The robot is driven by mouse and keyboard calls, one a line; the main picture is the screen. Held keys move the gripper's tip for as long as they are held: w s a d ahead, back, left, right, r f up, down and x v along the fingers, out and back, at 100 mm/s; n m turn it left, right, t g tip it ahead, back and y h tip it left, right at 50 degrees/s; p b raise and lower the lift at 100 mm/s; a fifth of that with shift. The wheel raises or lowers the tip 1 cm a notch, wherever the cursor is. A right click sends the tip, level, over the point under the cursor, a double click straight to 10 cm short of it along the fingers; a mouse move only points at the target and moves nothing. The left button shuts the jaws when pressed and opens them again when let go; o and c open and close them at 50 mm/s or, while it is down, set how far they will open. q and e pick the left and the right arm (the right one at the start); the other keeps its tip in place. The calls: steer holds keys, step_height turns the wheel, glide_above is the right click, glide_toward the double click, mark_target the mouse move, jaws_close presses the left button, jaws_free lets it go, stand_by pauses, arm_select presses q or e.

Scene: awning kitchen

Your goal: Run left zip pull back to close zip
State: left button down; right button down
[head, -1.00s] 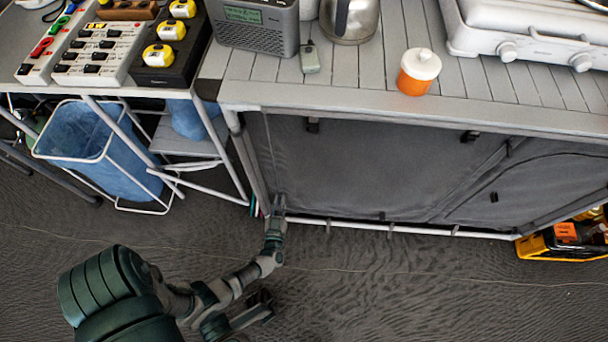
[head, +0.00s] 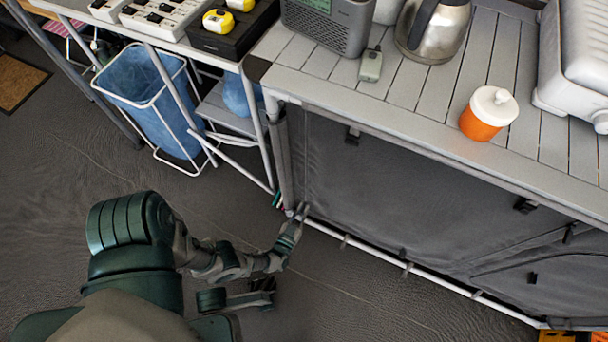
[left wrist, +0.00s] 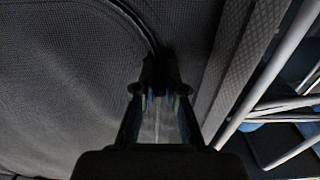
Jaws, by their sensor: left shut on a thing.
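The grey cloth front (head: 400,185) of the kitchen unit hangs under the slatted top. My left gripper (head: 302,210) is at its lower left corner, near the white bottom rail. In the left wrist view the left gripper (left wrist: 160,88) is shut at the cloth, with its fingertips at the end of a dark curved zip line (left wrist: 143,25). The left zip pull is hidden between the fingertips. A dark jointed part of mine (head: 262,288) near the bottom may be my right gripper. I cannot tell its state.
An orange jar with a white lid (head: 489,113), a kettle (head: 433,30) and a grey radio (head: 328,22) stand on the slatted top (head: 400,100). A blue bin (head: 150,100) in a white frame and thin table legs stand left of the unit. The floor in front is clear.

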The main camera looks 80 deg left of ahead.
mark_target(302, 210)
arm_select(q)
steer(key=shift+s+d+f, duration=0.25)
steer(key=c, duration=1.2)
jaws_free()
steer(key=shift+r, duration=0.1)
steer(key=shift+w+r, duration=0.1)
steer(key=shift+a, duration=0.1)
steer(key=shift+r, duration=4.95)
